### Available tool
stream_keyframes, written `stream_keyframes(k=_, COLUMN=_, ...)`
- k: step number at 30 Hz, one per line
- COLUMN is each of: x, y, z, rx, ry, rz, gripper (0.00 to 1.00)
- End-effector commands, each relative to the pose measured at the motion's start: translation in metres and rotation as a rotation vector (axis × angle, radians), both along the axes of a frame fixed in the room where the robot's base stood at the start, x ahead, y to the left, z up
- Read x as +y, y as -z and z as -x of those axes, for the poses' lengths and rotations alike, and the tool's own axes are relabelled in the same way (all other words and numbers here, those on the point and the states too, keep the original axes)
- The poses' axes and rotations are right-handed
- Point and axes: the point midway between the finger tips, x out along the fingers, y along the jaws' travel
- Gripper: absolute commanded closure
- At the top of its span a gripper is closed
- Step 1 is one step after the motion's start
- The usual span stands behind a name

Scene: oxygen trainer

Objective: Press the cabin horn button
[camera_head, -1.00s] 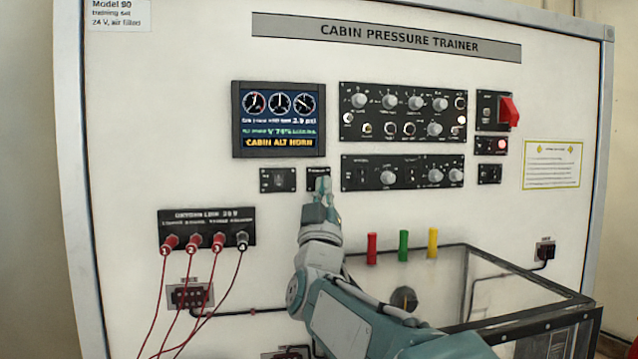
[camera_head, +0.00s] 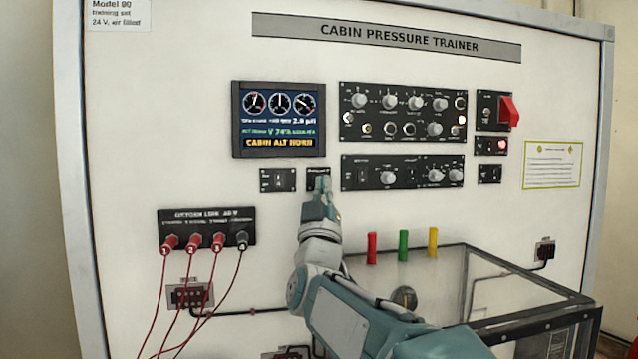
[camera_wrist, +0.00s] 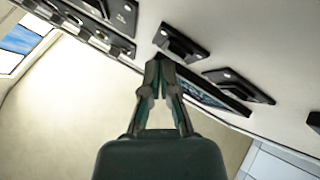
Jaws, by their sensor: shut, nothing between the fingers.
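A small black plate (camera_head: 313,172) with a white label sits on the trainer panel, just below and right of the lit display (camera_head: 279,141), which reads CABIN ALT HORN. My gripper (camera_head: 323,184) is shut and empty, its fingertips in front of this plate and covering its lower part. Any button on the plate is hidden behind the fingers. In the wrist view, the closed fingertips (camera_wrist: 160,66) are close to a small black plate (camera_wrist: 181,43). I cannot tell whether they touch it.
A similar small switch plate (camera_head: 278,180) is just left. Knob panels (camera_head: 402,160) lie to the right. Below are red leads (camera_head: 168,243), colored red, green and yellow handles (camera_head: 404,245) and a clear box (camera_head: 520,285). A red switch cover (camera_head: 508,111) is at upper right.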

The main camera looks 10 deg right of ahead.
Motion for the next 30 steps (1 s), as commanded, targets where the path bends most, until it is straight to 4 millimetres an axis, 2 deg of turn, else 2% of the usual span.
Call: stream_keyframes(k=30, x=0.0000, y=0.0001, z=-0.0079, rx=0.000, ry=0.000, rz=0.000, gripper=1.00)
